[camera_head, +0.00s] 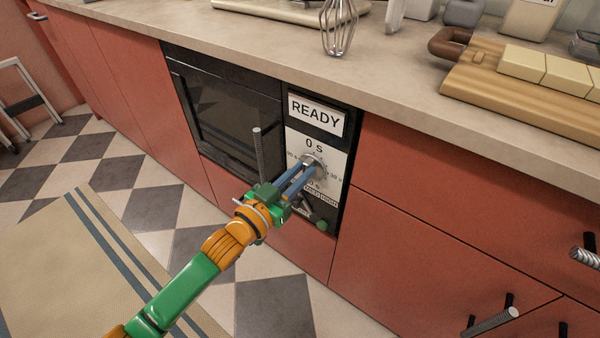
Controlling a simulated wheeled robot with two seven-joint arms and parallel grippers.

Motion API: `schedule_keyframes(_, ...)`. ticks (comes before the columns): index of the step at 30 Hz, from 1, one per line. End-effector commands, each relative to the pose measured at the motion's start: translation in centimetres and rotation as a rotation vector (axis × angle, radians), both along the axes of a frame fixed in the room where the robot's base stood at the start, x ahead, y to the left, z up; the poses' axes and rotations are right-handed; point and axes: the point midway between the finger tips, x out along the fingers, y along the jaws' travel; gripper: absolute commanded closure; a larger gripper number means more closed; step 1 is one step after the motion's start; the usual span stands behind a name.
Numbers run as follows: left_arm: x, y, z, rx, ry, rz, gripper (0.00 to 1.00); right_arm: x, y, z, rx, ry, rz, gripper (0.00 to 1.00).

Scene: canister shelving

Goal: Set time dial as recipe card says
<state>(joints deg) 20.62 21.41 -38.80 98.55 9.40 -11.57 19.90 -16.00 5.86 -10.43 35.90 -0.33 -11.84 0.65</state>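The time dial (316,165) is a round grey knob on the pale control panel of the built-in oven-like appliance (232,112). A display above it reads READY (316,115), and "0 S" stands just over the dial. My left gripper (308,170) reaches the dial with its two blue fingers, one on either side of the knob or very close to it. Whether the fingers press on the knob cannot be told. The fingers hide part of the dial and the lower markings. A green button (322,225) sits low on the panel. I see no recipe card and no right gripper.
The countertop (400,75) runs above the appliance and holds a whisk (338,28) and a wooden board (520,95) with pale blocks. Red drawers (440,190) with protruding handles lie to the right. A beige rug (80,260) covers part of the checkered floor.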

Motion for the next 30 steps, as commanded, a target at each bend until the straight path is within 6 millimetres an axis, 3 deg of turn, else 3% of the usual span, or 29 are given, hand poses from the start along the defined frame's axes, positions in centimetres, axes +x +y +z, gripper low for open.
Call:
schedule_keyframes(14,-0.1,-0.1,0.0,0.042,-0.027,0.0,1.0,-0.3,0.0,0.5,-0.001,0.005,0.001,0.5)
schedule_keyframes(30,-0.4,-0.5,-0.2,0.323,-0.23,-0.001,1.0,-1.6,0.8,2.1,0.011,0.034,0.01,0.5)
